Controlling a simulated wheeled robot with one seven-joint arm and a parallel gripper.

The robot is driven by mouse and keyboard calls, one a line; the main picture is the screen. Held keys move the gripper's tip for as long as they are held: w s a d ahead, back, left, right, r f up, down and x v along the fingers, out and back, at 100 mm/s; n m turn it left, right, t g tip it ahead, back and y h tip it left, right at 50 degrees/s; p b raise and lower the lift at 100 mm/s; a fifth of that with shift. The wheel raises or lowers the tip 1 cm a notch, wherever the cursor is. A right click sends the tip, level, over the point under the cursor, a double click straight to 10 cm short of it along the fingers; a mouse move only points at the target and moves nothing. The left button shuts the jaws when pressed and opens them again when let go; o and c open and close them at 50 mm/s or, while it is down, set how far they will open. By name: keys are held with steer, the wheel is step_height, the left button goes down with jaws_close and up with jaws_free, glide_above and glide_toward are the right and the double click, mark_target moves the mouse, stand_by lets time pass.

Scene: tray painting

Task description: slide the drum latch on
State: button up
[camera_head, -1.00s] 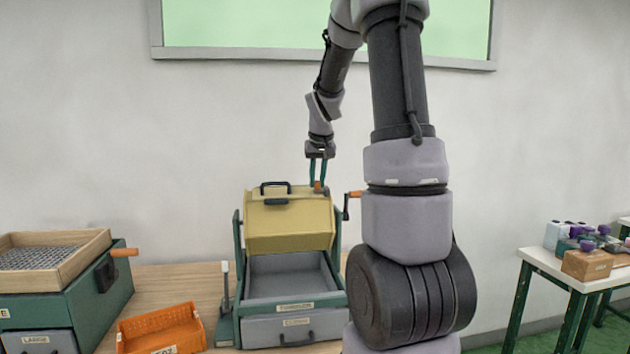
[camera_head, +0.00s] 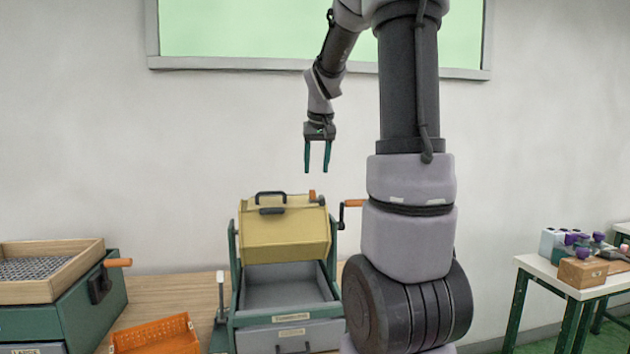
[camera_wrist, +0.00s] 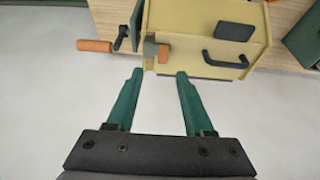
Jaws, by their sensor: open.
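The yellow drum (camera_head: 283,233) hangs in a green frame above a grey bin. On its top are a black handle (camera_head: 270,197) and a small orange latch knob (camera_head: 312,195) near the right end. A dark slide piece (camera_head: 272,211) sits just below the handle. My gripper (camera_head: 317,170) is open and empty, pointing down above the latch and apart from it. In the wrist view the drum (camera_wrist: 205,20) is ahead, with the orange latch knob (camera_wrist: 163,54) just beyond and between the two green fingertips (camera_wrist: 159,74).
A crank with an orange handle (camera_head: 354,203) sticks out at the frame's right side. An orange basket (camera_head: 155,335) and a green box with a sieve tray (camera_head: 50,270) stand at left. A white side table (camera_head: 560,275) with bottles is at right. The air around my gripper is clear.

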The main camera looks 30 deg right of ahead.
steer(key=v, duration=0.2)
steer(key=shift+s+r, duration=0.1)
steer(key=shift+r, duration=0.15)
steer(key=s+a+t+y, duration=0.1)
steer(key=s+a, duration=0.7)
steer(key=s, duration=0.3)
steer(key=s+a+m+t+y, duration=0.1)
steer(key=s+a+t+y, duration=0.1)
steer(key=s+a, duration=0.5)
steer(key=s+r, duration=0.1)
steer(key=s, duration=0.2)
steer(key=shift+s+a, duration=0.4)
stand_by(1.7)
